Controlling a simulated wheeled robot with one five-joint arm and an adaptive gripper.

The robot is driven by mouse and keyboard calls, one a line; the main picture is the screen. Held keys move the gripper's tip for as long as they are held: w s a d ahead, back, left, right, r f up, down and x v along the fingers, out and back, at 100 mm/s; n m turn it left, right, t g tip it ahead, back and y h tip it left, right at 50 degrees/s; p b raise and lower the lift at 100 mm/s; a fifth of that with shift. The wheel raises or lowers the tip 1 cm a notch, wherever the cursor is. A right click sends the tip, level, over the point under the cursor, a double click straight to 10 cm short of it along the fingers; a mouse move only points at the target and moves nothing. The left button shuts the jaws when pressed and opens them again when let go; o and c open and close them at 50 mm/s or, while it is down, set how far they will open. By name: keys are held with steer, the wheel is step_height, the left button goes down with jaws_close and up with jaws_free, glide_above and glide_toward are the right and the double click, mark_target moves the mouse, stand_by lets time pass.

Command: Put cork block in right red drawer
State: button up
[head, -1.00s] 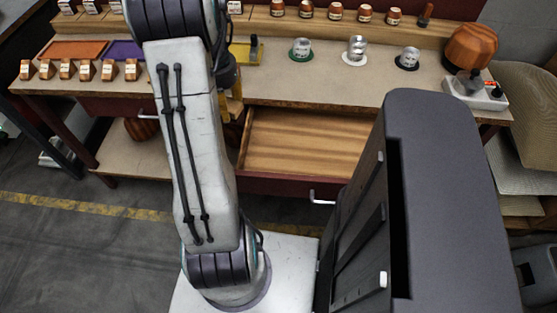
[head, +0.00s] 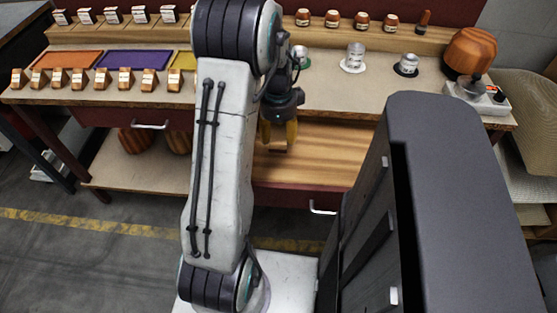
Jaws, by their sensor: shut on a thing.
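The right red drawer (head: 335,158) is pulled open below the bench top, with a bare light-wood floor, a dark red front and a pale handle. My gripper (head: 278,143), with yellow fingers, points down over the left part of this drawer. It is shut on a small brown block (head: 278,147), which looks like the cork block. The fingers partly cover the block, and I cannot tell its exact height above the drawer floor. My arm hides the drawer's left edge.
The left red drawer (head: 110,118) is shut. The bench top (head: 335,107) carries several small wooden blocks, coloured trays, metal weights on round pads and a brown hat form (head: 470,52) at right. A dark part of my body covers the lower right.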

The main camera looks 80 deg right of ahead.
mark_target(279, 162)
steer(key=shift+f+b, duration=0.5)
steer(key=shift+f, duration=4.15)
steer(key=shift+f, duration=0.15)
steer(key=o, duration=1.1)
step_height(279, 162, up, 12)
steer(key=shift+a+r+p, duration=0.1)
steer(key=shift+r+p, duration=0.1)
steer(key=shift+p, duration=0.55)
